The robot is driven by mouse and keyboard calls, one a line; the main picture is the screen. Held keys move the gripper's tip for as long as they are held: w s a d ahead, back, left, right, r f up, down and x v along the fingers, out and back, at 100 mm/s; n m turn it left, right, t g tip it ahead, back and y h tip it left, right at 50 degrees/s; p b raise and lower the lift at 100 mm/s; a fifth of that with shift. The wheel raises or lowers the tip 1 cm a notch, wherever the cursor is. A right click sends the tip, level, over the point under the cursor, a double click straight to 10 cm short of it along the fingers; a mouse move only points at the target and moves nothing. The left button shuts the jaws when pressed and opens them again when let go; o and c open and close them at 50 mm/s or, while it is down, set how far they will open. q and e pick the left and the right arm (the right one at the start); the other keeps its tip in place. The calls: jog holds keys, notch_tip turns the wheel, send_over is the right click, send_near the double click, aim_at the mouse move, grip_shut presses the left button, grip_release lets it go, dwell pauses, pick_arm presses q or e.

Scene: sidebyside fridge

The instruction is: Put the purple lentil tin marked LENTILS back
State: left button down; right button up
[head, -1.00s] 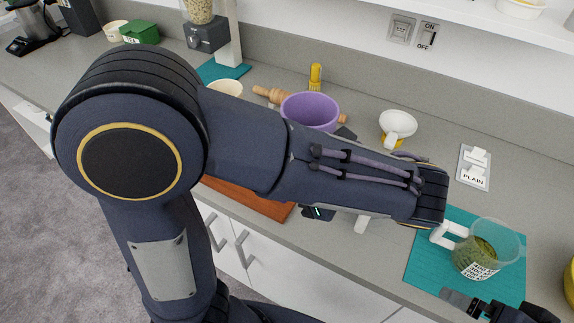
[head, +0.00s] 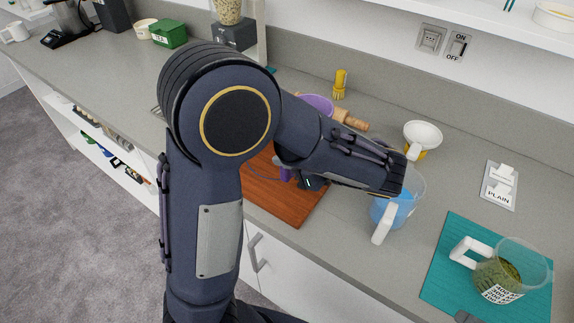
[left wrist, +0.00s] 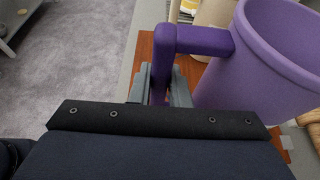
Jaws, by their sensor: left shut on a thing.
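The purple tin (head: 318,103) stands at the brown board, mostly hidden behind my left arm in the head view. In the left wrist view the purple tin (left wrist: 262,65) fills the upper right, with its handle toward me. My left gripper (left wrist: 161,88) is shut on that handle, a finger on each side. In the head view my left gripper (head: 312,183) is a dark shape under the forearm, mostly hidden. No LENTILS marking shows on the visible side. A grey tip of my right gripper (head: 465,317) shows at the bottom edge; its jaws are out of sight.
A jug of blue liquid (head: 393,208) stands right of my left forearm. A jug with green contents (head: 500,278) is on a teal mat (head: 447,262). A brown board (head: 290,205) lies at the counter edge.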

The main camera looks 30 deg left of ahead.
pick_arm(q)
jog(key=shift+w+a+f, duration=0.45)
jog(key=shift+a+f, duration=0.05)
jog(key=shift+f, duration=0.25)
jog(key=f, duration=0.3)
jog(key=shift+w+a+p, duration=0.1)
jog(key=shift+w+p, duration=0.1)
jog(key=shift+p, duration=0.2)
jog(key=shift+f, duration=0.1)
jog(key=c, duration=1.4)
grip_release()
jog(key=shift+o, duration=0.2)
